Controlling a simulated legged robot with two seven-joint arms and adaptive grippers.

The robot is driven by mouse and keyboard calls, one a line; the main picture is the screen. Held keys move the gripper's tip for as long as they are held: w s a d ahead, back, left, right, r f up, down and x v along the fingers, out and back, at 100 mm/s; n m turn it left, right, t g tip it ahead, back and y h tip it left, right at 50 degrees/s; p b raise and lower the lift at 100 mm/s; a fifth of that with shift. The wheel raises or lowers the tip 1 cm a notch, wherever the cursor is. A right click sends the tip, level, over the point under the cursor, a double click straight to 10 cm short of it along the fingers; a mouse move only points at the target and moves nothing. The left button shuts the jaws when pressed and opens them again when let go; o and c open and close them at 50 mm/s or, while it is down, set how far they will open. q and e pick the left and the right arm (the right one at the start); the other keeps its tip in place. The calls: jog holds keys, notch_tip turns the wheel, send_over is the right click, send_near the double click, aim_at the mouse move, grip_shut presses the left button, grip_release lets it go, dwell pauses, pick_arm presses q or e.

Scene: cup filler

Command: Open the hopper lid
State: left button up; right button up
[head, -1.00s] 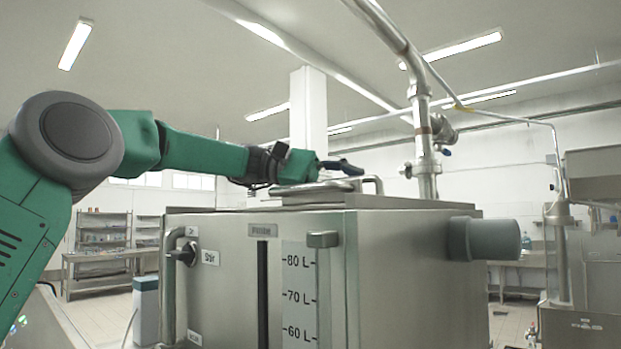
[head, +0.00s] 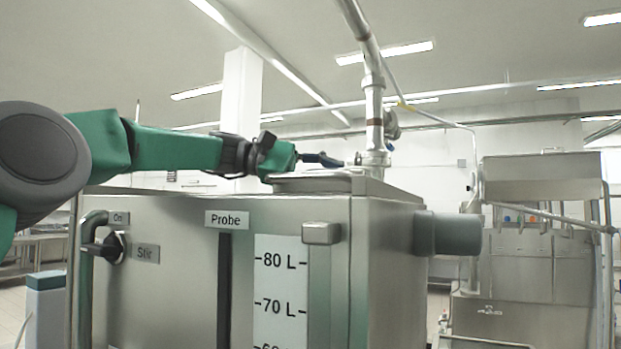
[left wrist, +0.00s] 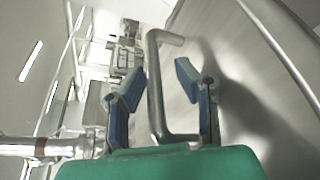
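The hopper is a steel box (head: 180,270) with a level scale on its front. Its lid (head: 312,182) lies flat on top and looks closed. The lid's bar handle (left wrist: 154,88) shows in the left wrist view, standing between the two blue fingers. My left gripper (left wrist: 158,85) is open around the handle, with a gap visible on both sides. In the head view my left gripper (head: 325,160) is just above the lid, and the handle is hard to make out there. My right gripper is in neither view.
A vertical steel pipe (head: 375,115) rises just behind the hopper. A grey cylinder (head: 455,233) sticks out of its right side. A stir knob (head: 110,248) and a side rail are on the front left. Another steel machine (head: 540,240) stands at the right.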

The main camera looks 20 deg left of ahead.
pick_arm(q)
jog(key=shift+w+d+r, duration=0.1)
jog(key=shift+w+d, duration=0.15)
jog(key=shift+d, duration=0.75)
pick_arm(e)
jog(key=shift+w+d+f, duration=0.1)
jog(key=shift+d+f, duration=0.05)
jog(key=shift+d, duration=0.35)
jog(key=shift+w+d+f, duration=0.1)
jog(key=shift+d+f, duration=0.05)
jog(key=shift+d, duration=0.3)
pick_arm(q)
jog(key=shift+a+r, duration=0.1)
jog(key=shift+a, duration=0.15)
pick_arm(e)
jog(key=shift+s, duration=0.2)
pick_arm(q)
jog(key=v, duration=1.1)
jog(key=shift+w+a+f, duration=0.1)
jog(key=shift+w+f, duration=0.05)
jog(key=shift+f, duration=0.05)
jog(key=shift+a+r, duration=0.15)
jog(key=shift+a, duration=0.25)
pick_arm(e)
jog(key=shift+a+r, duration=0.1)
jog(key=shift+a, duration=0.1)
pick_arm(q)
jog(key=shift+d, duration=0.2)
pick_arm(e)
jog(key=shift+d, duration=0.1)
